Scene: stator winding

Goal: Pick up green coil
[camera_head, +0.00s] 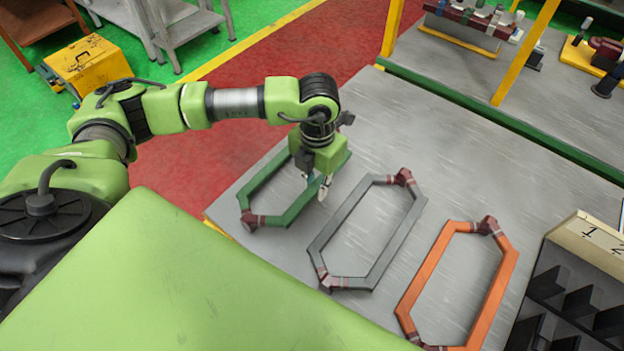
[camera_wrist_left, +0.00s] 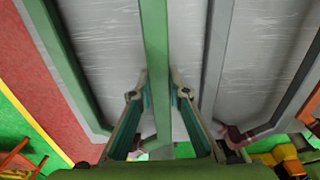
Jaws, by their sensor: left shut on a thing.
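The green coil (camera_head: 263,177) is an elongated six-sided ring with dark red wrapped ends, on the grey table at the left of the row. My left gripper (camera_head: 316,190) points down over the coil's right long side, and it hides part of the coil's far end. In the left wrist view, the green bar of the coil (camera_wrist_left: 155,45) runs between the two fingers of my left gripper (camera_wrist_left: 158,95), which are shut on it. The coil looks level and close to the table; I cannot tell whether it is lifted. My right gripper is not in view.
A grey coil (camera_head: 337,220) lies just right of the green one, and an orange coil (camera_head: 420,276) lies beyond it. A dark slotted rack (camera_head: 580,290) stands at the lower right. A yellow post (camera_head: 525,50) and fixtures (camera_head: 468,20) stand behind. Bare table lies behind the coils.

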